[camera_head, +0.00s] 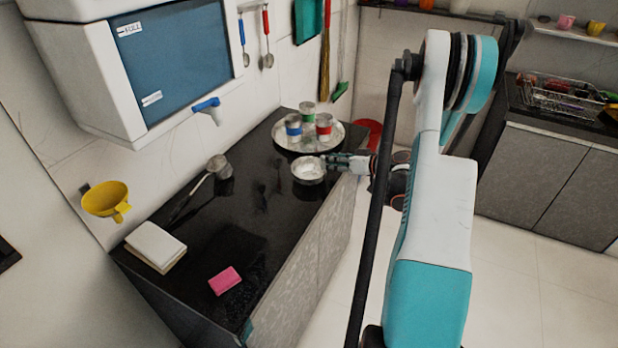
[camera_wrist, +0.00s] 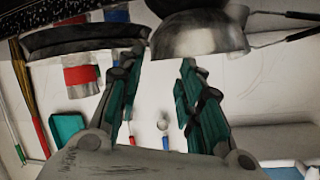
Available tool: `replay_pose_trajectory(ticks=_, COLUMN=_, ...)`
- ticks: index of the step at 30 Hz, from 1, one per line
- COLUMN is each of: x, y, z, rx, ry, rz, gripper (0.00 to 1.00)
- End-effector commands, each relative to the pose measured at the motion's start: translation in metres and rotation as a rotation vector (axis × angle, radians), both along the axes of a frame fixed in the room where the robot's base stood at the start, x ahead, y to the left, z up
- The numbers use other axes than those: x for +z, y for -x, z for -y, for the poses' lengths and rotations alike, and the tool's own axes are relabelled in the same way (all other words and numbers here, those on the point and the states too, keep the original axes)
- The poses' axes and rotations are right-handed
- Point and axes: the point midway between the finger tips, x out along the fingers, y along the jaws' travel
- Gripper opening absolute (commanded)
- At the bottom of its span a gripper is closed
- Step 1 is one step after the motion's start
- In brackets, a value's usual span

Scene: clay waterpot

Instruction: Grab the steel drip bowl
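The steel drip bowl (camera_head: 308,172) is a small shiny metal bowl on the black counter, just in front of the round tray. My gripper (camera_head: 337,163) is at its right side in the head view, close to the rim. In the wrist view the bowl (camera_wrist: 200,38) appears as a rounded metal shape just beyond the fingertips. My gripper (camera_wrist: 163,60) there has its two fingers spread apart, with nothing held between them. Its right fingertip overlaps the bowl's edge in that picture; I cannot tell whether it touches.
A round metal tray (camera_head: 283,141) with three banded cans (camera_head: 324,127) stands behind the bowl. A long-handled dipper (camera_head: 218,166), a pink sponge (camera_head: 225,280) and a white block (camera_head: 155,244) lie on the counter (camera_head: 240,215). A yellow funnel (camera_head: 107,197) is at left.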

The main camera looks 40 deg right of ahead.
Motion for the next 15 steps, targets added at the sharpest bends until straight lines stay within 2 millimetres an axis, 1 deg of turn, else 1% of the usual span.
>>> replay_pose_trajectory(ticks=2, x=-0.004, y=-0.008, z=-0.002, rx=0.001, ry=0.001, rz=0.0, gripper=0.34)
replay_pose_trajectory(ticks=8, x=-0.007, y=-0.016, z=-0.003, rx=0.001, ry=0.001, rz=-0.001, gripper=0.34)
replay_pose_trajectory(ticks=10, x=-0.01, y=-0.022, z=-0.004, rx=0.001, ry=0.001, rz=-0.001, gripper=0.34)
replay_pose_trajectory(ticks=15, x=-0.021, y=-0.044, z=-0.006, rx=0.002, ry=0.001, rz=-0.001, gripper=0.34)
